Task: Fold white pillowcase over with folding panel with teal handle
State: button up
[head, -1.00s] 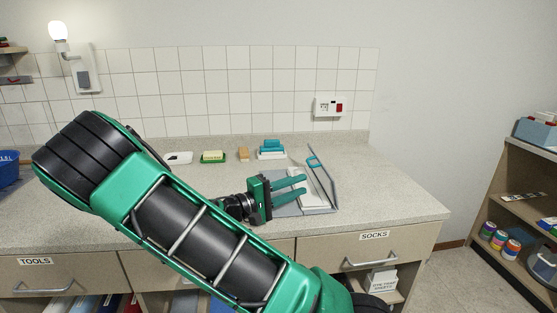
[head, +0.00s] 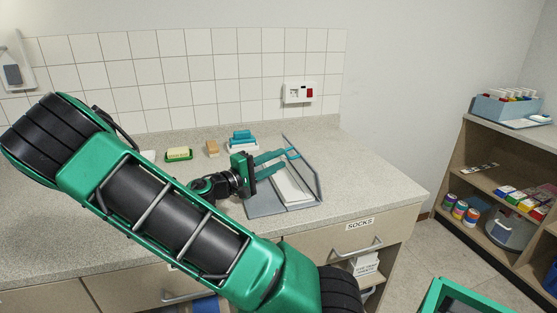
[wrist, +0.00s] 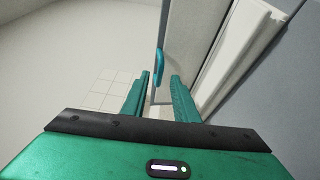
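The white pillowcase (head: 289,188) lies as a narrow strip on the grey folding board (head: 268,210) on the counter. It also shows in the wrist view (wrist: 234,52). The folding panel (head: 313,178) stands raised at the board's right side. Its teal handle (head: 293,153) is just beyond my fingertips. My gripper (head: 284,158) is open above the board, with its fingers pointing right. In the wrist view the handle (wrist: 159,66) appears in the gap between the fingertips (wrist: 160,76). I cannot tell whether they touch it.
A yellow-and-green sponge dish (head: 179,154), a tan block (head: 212,148) and stacked blue and white items (head: 241,140) stand behind the board. A tiled wall (head: 200,90) closes the back. A shelf (head: 490,180) stands at right. The counter front is clear.

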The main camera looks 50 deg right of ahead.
jog(key=shift+s+d, duration=0.25)
jog(key=shift+d, duration=1)
jog(key=shift+c, duration=0.7)
grip_shut()
jog(key=shift+w, duration=0.1)
